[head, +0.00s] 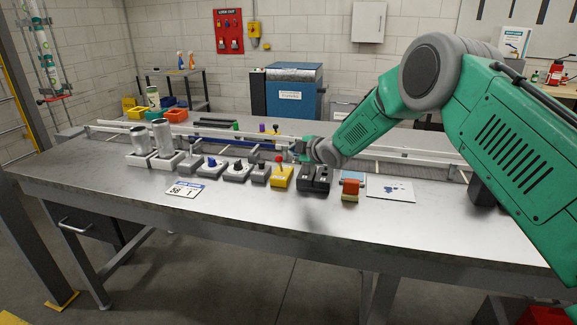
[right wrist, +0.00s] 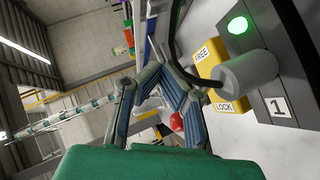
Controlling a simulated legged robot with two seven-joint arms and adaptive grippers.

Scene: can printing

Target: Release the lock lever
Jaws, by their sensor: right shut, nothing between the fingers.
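The lock lever has a red knob (head: 279,158) above a yellow base (head: 282,178) in the row of devices on the bench. In the right wrist view the yellow base (right wrist: 204,54) bears the words FREE and LOCK, and the red knob (right wrist: 177,122) shows beside the gripper's fingers. My right gripper (head: 298,149) is just right of the knob in the head view; it also shows in the right wrist view (right wrist: 166,70). It is shut with nothing held. Whether it touches the lever I cannot tell. My left gripper is out of view.
A grey cylinder (right wrist: 246,73) partly covers the yellow base, and a green light (right wrist: 238,25) glows beside it. Black (head: 314,178) and grey devices flank the lever closely. Two cans (head: 161,136) stand at the left. The bench front (head: 240,215) is clear.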

